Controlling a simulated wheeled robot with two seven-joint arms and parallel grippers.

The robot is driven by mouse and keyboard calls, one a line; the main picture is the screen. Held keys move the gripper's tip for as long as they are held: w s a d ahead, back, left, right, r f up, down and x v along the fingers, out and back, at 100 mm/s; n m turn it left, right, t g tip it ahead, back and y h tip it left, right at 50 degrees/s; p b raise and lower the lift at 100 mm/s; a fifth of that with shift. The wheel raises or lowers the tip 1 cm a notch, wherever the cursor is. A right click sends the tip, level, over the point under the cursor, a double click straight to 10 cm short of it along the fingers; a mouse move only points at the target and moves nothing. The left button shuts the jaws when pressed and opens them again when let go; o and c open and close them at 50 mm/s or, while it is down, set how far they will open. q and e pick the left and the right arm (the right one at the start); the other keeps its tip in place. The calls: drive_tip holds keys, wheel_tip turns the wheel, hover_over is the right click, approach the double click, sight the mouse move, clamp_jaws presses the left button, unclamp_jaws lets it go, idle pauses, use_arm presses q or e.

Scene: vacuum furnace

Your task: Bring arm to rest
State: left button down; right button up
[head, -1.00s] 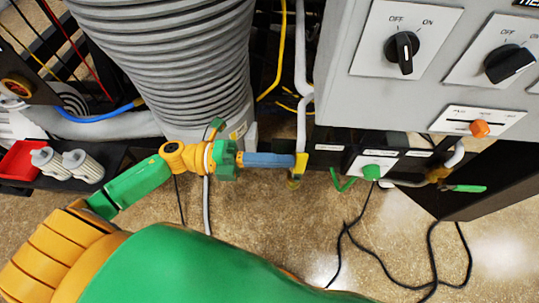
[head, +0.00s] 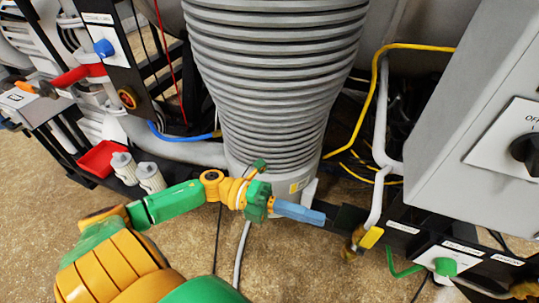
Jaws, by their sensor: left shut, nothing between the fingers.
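My left arm comes in from the lower left, with green and yellow links. My left gripper (head: 318,217) has a green body and blue fingers, which are shut with nothing held. It points right, in front of the foot of the large grey ribbed cylinder (head: 275,80). A gap separates its tip from the valve with the yellow handle (head: 370,237) to its right. My right gripper does not show.
A green knob (head: 445,266) sits on a white plate at the lower right, below the grey cabinet (head: 470,130). A red tray (head: 100,158) and two white ribbed cylinders (head: 150,178) stand at left. Speckled floor (head: 300,265) is open in front, with loose cables.

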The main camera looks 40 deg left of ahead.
use_arm(q)
drive_tip(key=v, duration=0.7)
drive_tip(key=w+a+f+n+t+y, duration=0.65)
drive_tip(key=f+n+t, duration=0.25)
drive_tip(key=n, duration=0.3)
drive_tip(key=s+a+f+n+g+y, duration=0.1)
drive_tip(key=a+f+n+y, duration=0.1)
drive_tip(key=f+n+y, duration=0.45)
drive_tip(key=s+a+f+n+y, duration=0.1)
drive_tip(key=a+f+n+y, duration=0.25)
drive_tip(key=f, duration=0.65)
drive_tip(key=s+d+f+n+g+y, duration=0.1)
drive_tip(key=s+d+f+n+g, duration=0.25)
drive_tip(key=s+f, duration=0.4)
drive_tip(key=s+d+f+n+g+y, duration=0.1)
drive_tip(key=s+d+f+n+g, duration=0.2)
drive_tip(key=s+f, duration=0.4)
drive_tip(key=s+d+f+n+g, duration=0.1)
drive_tip(key=s+d+f+g, duration=0.2)
drive_tip(key=s, duration=0.3)
drive_tip(key=s+d+f+n+g, duration=0.1)
drive_tip(key=s+d+f+g, duration=0.15)
drive_tip(key=s, duration=0.35)
wheel_tip(320, 180, up, 15)
drive_tip(key=p, duration=1.4)
drive_tip(key=shift+w+r+p, duration=0.15)
drive_tip(key=shift+r+p, duration=0.05)
drive_tip(key=shift+p, duration=0.1)
